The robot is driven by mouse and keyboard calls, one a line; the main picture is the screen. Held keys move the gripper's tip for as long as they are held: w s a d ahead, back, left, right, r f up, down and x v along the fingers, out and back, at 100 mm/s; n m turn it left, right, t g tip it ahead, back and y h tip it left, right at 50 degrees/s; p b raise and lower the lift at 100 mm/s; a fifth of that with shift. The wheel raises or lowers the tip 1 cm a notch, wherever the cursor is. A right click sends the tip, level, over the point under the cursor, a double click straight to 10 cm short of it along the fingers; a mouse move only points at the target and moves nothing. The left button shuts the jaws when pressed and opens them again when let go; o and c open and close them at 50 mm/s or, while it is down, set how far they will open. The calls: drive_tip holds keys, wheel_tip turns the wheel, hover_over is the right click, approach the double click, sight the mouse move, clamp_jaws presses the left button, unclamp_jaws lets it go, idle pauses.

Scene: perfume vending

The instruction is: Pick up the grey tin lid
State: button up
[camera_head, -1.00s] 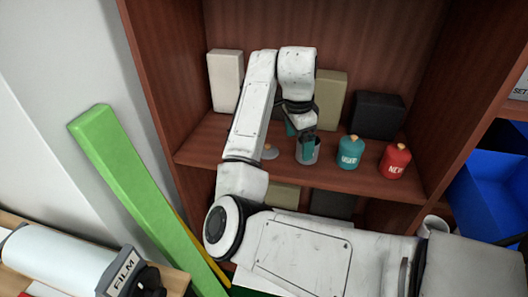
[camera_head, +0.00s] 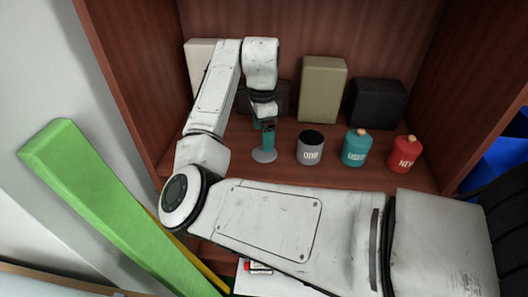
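The grey tin lid (camera_head: 264,156) lies on the shelf board, left of the open grey tin (camera_head: 310,153). The tin stands upright and its dark inside shows at the top. My gripper (camera_head: 266,147) points down over the lid, its teal fingertips at the lid's top. The fingers hide the lid's knob and overlap each other in this view, so I cannot tell whether they are closed on it. The lid appears to rest on the shelf.
A teal canister (camera_head: 355,150) and a red canister (camera_head: 405,153) stand right of the tin. Behind are a beige box (camera_head: 322,88), a black box (camera_head: 377,103) and a white box (camera_head: 201,62). A green beam (camera_head: 105,205) leans at the left.

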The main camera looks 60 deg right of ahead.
sight(258, 154)
drive_tip(key=shift+s+f, duration=0.15)
drive_tip(key=shift+f, duration=1.15)
drive_tip(key=shift+s+f, duration=0.15)
drive_tip(key=shift+f, duration=1.15)
drive_tip(key=c, duration=1.2)
drive_tip(key=shift+c, duration=0.2)
